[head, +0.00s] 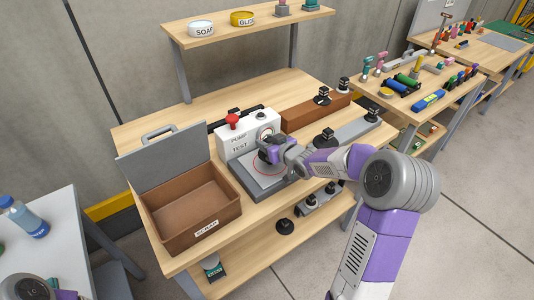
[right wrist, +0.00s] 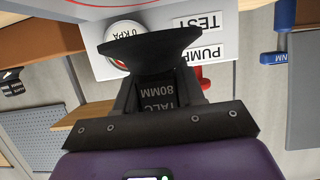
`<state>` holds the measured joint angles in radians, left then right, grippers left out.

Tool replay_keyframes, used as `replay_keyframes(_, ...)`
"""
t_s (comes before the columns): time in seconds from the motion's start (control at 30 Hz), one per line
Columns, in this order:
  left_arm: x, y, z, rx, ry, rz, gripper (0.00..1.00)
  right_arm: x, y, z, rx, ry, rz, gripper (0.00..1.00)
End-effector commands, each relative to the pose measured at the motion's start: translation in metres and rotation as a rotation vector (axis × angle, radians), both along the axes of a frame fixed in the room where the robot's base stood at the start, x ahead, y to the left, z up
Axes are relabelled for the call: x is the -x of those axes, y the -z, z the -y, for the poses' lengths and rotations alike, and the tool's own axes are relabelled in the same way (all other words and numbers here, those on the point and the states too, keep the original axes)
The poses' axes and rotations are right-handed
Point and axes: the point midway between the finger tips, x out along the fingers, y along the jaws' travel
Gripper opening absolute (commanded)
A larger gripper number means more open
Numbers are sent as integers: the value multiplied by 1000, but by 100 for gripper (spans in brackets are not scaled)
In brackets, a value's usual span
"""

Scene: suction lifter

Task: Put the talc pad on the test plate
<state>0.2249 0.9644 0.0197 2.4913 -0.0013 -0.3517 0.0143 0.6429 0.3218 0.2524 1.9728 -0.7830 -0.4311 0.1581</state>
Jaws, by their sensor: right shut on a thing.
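The talc pad (right wrist: 150,52) is a black suction cup on a dark block labelled "TALC 80MM". My right gripper (right wrist: 157,98) is shut on its block. In the head view my right gripper (head: 270,150) is in front of the white pump test box (head: 238,144), over the test plate.
An open brown scrap bin (head: 190,208) with a raised grey lid stands left of the test box. Several black pads sit on the brown block (head: 312,112) and grey block (head: 350,130) to the right. Soap (head: 201,29) and glide (head: 242,18) dishes are on the upper shelf.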

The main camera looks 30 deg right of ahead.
Motion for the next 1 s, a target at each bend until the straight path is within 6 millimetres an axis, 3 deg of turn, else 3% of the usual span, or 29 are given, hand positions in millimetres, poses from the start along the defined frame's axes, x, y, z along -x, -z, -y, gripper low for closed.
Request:
replay_keyframes(0.1, 0, 10, 0, 0, 0, 1, 43, 0, 25, 0, -2, 0, -3, 7)
replay_keyframes(0.2, 0, 13, 0, 0, 0, 1, 43, 0, 35, 0, -2, 1, -1, 7)
replay_keyframes(0.67, -1, 17, 0, 0, 0, 1, 43, 0, 42, 0, 0, 1, 0, 7)
replay_keyframes(0.7, 0, 16, 0, 0, 0, 1, 43, 0, 41, 0, 0, 1, 0, 44)
replay_keyframes(0.83, 0, 15, 0, 0, 0, 1, 43, 0, 41, 0, 0, 1, 0, 64)
replay_keyframes(1.0, 0, 15, 0, 0, 0, 1, 43, 0, 41, 0, 0, 1, 0, 64)
